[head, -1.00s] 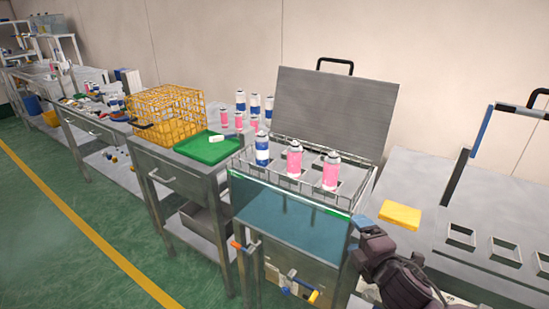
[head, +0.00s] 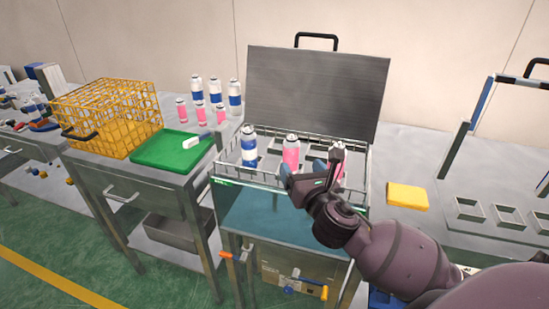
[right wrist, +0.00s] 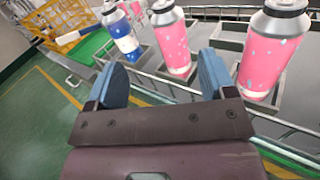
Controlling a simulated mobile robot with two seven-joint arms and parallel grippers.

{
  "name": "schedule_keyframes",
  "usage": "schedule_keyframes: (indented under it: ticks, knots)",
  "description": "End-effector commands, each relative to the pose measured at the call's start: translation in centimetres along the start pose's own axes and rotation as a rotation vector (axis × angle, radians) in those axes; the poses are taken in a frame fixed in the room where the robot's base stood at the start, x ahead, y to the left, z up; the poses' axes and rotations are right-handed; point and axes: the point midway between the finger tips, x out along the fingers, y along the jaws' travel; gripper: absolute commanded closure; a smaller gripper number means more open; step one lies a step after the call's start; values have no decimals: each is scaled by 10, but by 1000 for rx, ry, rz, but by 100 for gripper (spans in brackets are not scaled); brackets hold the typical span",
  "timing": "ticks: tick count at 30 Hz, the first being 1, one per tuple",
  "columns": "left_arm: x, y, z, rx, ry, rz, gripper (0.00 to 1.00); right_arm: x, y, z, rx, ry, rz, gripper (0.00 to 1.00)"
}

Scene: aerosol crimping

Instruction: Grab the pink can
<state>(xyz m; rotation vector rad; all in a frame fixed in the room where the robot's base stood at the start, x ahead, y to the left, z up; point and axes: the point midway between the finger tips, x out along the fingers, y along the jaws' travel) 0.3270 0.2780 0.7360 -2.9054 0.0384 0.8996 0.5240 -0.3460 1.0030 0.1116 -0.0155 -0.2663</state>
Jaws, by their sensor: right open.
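In the head view a pink can (head: 291,155) stands upright in the middle of the wire rack (head: 225,170). A second pink can (head: 337,159) stands to its right, partly hidden by my gripper. A blue-banded can (head: 249,150) stands to the left. My right gripper (head: 308,177) is open and empty at the rack's front edge. In the right wrist view my gripper (right wrist: 163,78) has its blue fingers apart. The middle pink can (right wrist: 173,48) is ahead between them, and the right pink can (right wrist: 267,58) is beyond the right finger. My left gripper is not in view.
A raised grey lid (head: 315,95) stands behind the rack. A green tray (head: 150,158) and yellow wire basket (head: 105,115) are to the left, with several more cans behind. A yellow sponge (head: 407,196) lies to the right. The rack's wire rail (right wrist: 160,88) crosses before the cans.

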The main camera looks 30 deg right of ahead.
Motion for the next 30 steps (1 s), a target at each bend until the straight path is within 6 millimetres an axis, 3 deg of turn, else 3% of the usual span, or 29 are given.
schedule_keyframes:
  ticks: [7, 15, 21, 30]
  knots:
    - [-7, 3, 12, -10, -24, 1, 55, 6, -2, -1, -119, 3, -10, 23]
    - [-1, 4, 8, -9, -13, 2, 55, 43, -2, -2, -119, 4, -9, 23]
    - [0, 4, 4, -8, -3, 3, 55, 56, -2, -2, -117, 4, -9, 23]
    - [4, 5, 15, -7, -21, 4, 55, 90, -6, -7, -116, 5, -9, 23]
